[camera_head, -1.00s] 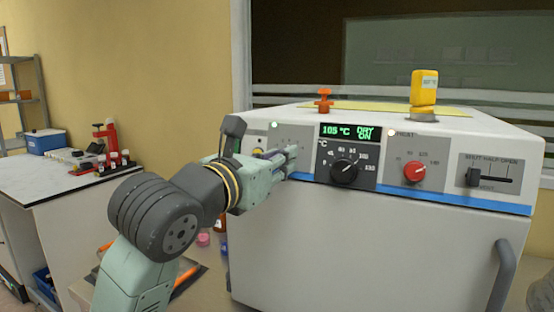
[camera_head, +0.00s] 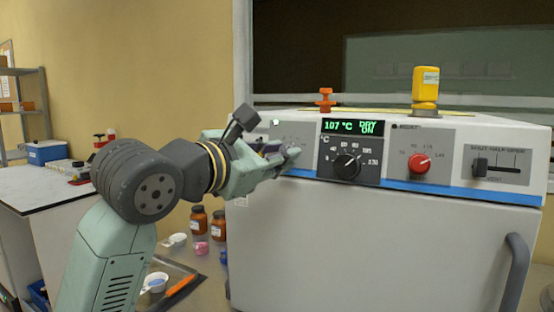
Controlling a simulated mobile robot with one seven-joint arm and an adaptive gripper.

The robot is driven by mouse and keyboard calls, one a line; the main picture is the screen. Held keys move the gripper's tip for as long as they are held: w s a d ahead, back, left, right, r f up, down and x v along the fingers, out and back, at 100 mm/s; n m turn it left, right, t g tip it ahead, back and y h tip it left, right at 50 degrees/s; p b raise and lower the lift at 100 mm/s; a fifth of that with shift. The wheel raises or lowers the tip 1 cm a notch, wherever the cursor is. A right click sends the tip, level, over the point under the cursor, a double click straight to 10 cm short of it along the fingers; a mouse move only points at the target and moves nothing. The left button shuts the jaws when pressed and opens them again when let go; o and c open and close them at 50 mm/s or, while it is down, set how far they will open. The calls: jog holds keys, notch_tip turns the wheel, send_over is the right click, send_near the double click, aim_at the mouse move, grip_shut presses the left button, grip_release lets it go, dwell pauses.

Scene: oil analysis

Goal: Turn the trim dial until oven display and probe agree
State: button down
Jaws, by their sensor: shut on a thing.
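The oven (camera_head: 370,240) is a white cabinet with a row of controls along its upper front. Its green display (camera_head: 355,127) reads about 107 °C with "DRY ON". A yellow probe unit (camera_head: 426,82) stands on the oven top; the reading on its small screen is too small to make out. My gripper (camera_head: 288,156) is at the left control panel (camera_head: 298,132), shut at the spot of the trim dial. The fingers hide the dial itself.
A black knob (camera_head: 347,167), a red knob (camera_head: 419,163) and a vent slider (camera_head: 480,168) sit right of my gripper. An orange-red fitting (camera_head: 325,99) stands on the oven top.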

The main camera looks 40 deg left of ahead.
dwell(0.4)
jog(key=c, duration=1.4)
grip_release()
jog(key=s, duration=0.8)
jog(key=s+d, duration=0.1)
jog(key=s, duration=0.3)
jog(key=shift+r, duration=0.3)
